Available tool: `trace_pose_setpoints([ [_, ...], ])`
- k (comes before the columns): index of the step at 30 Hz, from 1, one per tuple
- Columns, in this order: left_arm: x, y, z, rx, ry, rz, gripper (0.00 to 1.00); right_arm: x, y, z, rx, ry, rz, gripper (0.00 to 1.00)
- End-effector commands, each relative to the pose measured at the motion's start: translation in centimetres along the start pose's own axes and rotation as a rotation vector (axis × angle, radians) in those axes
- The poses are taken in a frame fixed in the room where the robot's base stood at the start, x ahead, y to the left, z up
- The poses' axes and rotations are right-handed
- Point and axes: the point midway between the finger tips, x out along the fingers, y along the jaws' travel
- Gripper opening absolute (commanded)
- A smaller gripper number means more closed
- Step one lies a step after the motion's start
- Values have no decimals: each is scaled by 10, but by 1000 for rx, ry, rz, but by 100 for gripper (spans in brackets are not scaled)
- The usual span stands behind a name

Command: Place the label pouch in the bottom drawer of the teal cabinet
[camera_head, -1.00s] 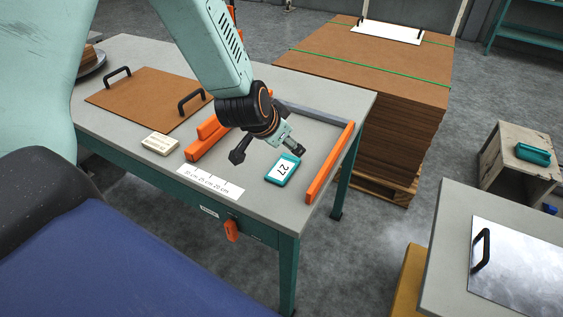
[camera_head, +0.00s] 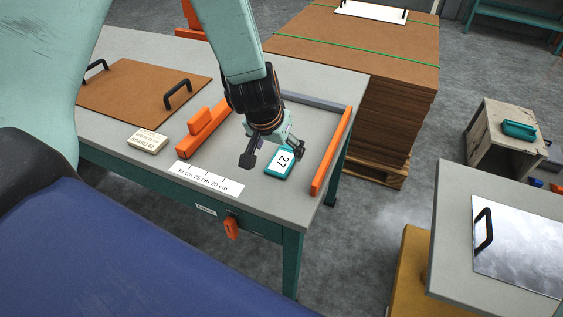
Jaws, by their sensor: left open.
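A flat teal item with a white face reading 27, which looks like the label pouch (camera_head: 281,162), lies on the grey tabletop. My left gripper (camera_head: 273,156) is open just above it, pointing down. One finger is left of the pouch and the other is over its upper right edge; I cannot tell whether they touch. No teal cabinet with a bottom drawer can be made out. My right gripper is not in view.
An orange stop bar (camera_head: 331,150) stands right of the pouch, and orange blocks (camera_head: 207,128) stand left. A brown board (camera_head: 135,90) with black handles is farther left. A sheet stack (camera_head: 380,110) stands behind.

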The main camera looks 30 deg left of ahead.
Motion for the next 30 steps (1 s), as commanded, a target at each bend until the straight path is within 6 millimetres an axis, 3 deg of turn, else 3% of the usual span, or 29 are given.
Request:
trace_pose_setpoints([
  [13,50,-4,0,1,-1,1,81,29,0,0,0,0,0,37],
  [21,52,-5,-2,2,0,1,81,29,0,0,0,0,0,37],
  [30,52,-5,-2,2,0,0,56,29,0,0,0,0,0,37],
])
